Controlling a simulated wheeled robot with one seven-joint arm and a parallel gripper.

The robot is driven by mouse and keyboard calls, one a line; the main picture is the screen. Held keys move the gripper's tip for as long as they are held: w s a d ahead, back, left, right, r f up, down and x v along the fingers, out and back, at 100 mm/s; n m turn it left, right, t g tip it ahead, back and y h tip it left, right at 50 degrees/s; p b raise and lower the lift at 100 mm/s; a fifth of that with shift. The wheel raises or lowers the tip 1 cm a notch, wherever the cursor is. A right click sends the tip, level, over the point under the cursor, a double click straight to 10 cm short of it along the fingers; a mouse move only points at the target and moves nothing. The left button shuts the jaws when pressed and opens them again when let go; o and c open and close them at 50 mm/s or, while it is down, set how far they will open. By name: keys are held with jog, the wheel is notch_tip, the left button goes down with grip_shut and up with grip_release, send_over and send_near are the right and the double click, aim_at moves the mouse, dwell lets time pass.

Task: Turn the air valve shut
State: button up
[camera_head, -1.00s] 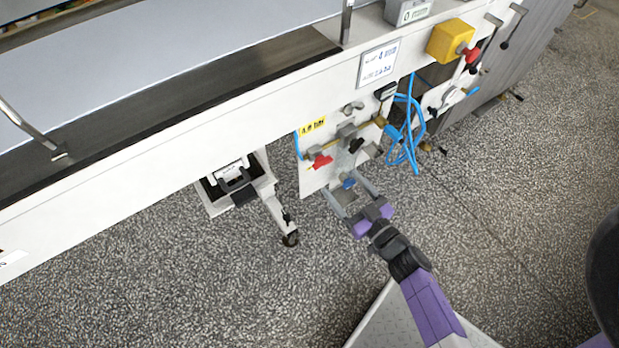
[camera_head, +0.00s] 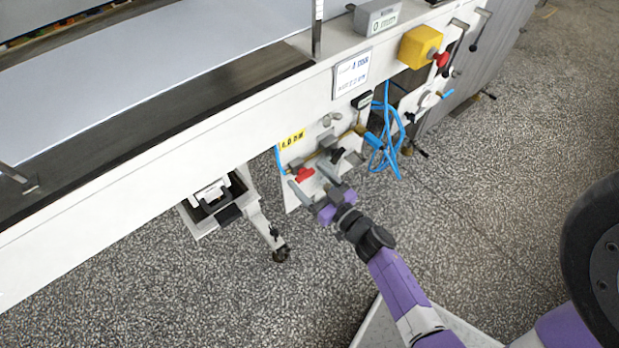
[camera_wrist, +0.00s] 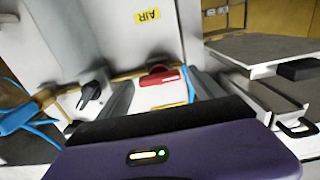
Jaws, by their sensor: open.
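The air valve has a red handle (camera_head: 304,175) on a white panel (camera_head: 292,200) below the machine's side, under a yellow label (camera_head: 292,140). In the wrist view the red handle (camera_wrist: 160,77) lies roughly level, beyond and between my two fingers, below the yellow AIR label (camera_wrist: 147,16). My gripper (camera_head: 308,180) is open, with its fingers pointing at the panel. The fingers are around the handle's region in the picture; I cannot tell whether they touch it. A black handle (camera_head: 337,155) sits on the same pipe, also seen in the wrist view (camera_wrist: 90,93).
Blue hoses (camera_head: 388,140) hang right of the panel. A yellow box with a red button (camera_head: 421,47) is on the machine's upper right. A wheeled stand (camera_head: 255,222) stands left of the panel. The speckled floor in front is open.

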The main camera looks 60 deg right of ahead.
jog(key=c, duration=1.4)
jog(key=n+b, duration=0.1)
jog(key=n, duration=0.2)
jog(key=shift+a+f+n, duration=0.1)
jog(key=shift+a+n, duration=0.05)
jog(key=shift+n, duration=0.25)
jog(key=n+b, duration=0.2)
jog(key=n, duration=0.3)
jog(key=shift+f+b, duration=0.1)
jog(key=shift+b, duration=0.2)
jog(key=n+b, duration=0.2)
jog(key=n, duration=0.3)
jog(key=shift+f, duration=0.1)
jog(key=shift+a+n+b, duration=0.1)
jog(key=shift+n+b, duration=0.95)
jog(key=shift+n, duration=1.05)
